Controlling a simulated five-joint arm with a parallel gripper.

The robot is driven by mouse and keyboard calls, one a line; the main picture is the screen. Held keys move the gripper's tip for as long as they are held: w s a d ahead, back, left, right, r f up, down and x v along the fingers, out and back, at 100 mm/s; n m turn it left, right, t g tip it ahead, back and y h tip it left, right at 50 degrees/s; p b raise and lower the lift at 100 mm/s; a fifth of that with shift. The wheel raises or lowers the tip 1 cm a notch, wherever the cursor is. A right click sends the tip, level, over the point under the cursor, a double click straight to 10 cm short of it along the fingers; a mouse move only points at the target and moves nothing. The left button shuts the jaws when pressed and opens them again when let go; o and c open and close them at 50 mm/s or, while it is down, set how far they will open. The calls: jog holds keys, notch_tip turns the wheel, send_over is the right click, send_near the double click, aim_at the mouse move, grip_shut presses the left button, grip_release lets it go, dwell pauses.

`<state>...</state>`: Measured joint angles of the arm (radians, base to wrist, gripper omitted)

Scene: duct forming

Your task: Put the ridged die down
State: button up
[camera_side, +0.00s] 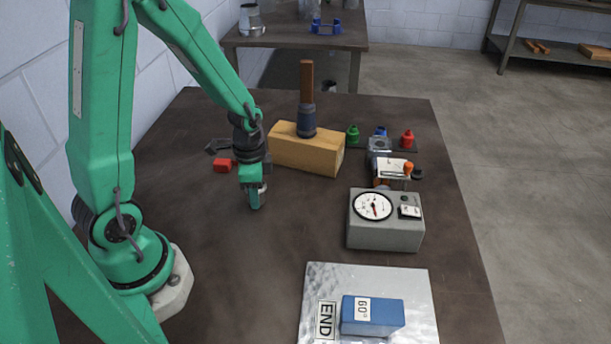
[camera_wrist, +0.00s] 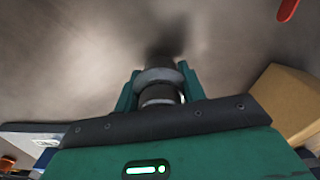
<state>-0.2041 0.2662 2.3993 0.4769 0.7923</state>
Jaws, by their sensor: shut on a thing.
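My gripper (camera_side: 257,198) points down just over the brown table, left of the wooden block. In the wrist view my gripper (camera_wrist: 158,88) has its two green fingers shut on the ridged die (camera_wrist: 158,76). The die is a round metal piece with a pale grey rim and a darker body. In the side view the fingers hide most of the die, with only a small pale part (camera_side: 263,187) showing. A dark shadow lies on the table beside the die. I cannot tell whether the die touches the table.
A wooden block (camera_side: 307,150) with a mallet (camera_side: 306,105) stands behind right. A red piece (camera_side: 222,165) lies behind left. A grey gauge box (camera_side: 385,228) and a metal plate (camera_side: 420,300) with a blue block (camera_side: 385,315) are right and front.

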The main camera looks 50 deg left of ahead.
jog(key=shift+f, duration=0.6)
jog(key=shift+f, duration=0.15)
jog(key=o, duration=1.3)
notch_tip(320, 180, up, 12)
jog(key=shift+r, duration=0.2)
dwell(0.4)
